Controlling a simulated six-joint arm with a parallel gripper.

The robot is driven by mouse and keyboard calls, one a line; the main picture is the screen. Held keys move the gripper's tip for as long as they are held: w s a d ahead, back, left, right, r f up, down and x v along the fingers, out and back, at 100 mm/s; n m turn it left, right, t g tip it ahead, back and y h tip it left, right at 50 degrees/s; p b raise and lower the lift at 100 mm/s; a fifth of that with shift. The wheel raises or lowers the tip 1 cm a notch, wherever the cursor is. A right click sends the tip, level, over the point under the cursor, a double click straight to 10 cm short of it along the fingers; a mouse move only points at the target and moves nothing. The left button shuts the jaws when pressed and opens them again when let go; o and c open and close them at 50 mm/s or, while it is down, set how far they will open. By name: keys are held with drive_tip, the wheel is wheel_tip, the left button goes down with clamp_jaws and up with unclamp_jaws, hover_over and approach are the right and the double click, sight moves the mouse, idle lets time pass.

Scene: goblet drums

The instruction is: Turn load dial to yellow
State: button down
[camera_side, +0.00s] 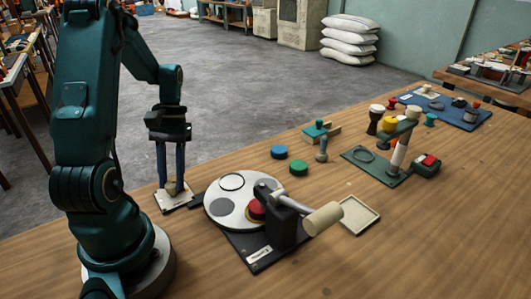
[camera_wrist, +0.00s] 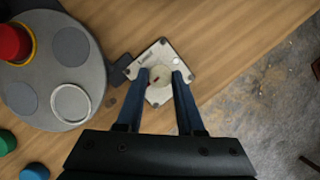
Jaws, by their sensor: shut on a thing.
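The load dial is a small pale square plate (camera_side: 183,200) with a round knob (camera_side: 171,188), at the table's far left edge beside my arm. In the wrist view the plate (camera_wrist: 160,98) looks like a tilted diamond with small print at its upper left corner. The cream knob (camera_wrist: 160,74) sits at its centre with a small reddish mark. My gripper (camera_side: 172,183) points down over the dial, its two blue fingers shut on the knob, one at each side; it also shows in the wrist view (camera_wrist: 162,76). I cannot make out a yellow mark on the plate.
A grey-white round turntable (camera_side: 225,205) with a red dome (camera_side: 257,209) stands right beside the dial, with a lever press (camera_side: 285,230). Blue (camera_side: 279,152) and green (camera_side: 299,168) discs lie beyond it. A shallow tray (camera_side: 359,215) sits further right. The front table is clear.

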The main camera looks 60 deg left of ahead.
drive_tip(key=c, duration=0.5)
unclamp_jaws()
drive_tip(key=shift+r, duration=0.1)
drive_tip(key=shift+v, duration=2.5)
drive_tip(key=shift+w, duration=0.1)
drive_tip(key=shift+w+d+r+m+t+y, duration=0.2)
drive_tip(key=shift+d+r+m+t+y, duration=0.35)
drive_tip(key=shift+d+r+m+t, duration=1.85)
drive_tip(key=shift+w+d+r+m+t+y, duration=0.15)
drive_tip(key=shift+d+r+m+t+y, duration=0.4)
drive_tip(key=shift+d, duration=3.55)
drive_tip(key=shift+w+d+r+m+t+y, duration=0.2)
drive_tip(key=shift+d+r+m+t+y, duration=0.3)
drive_tip(key=shift+d+r+m+t, duration=1.9)
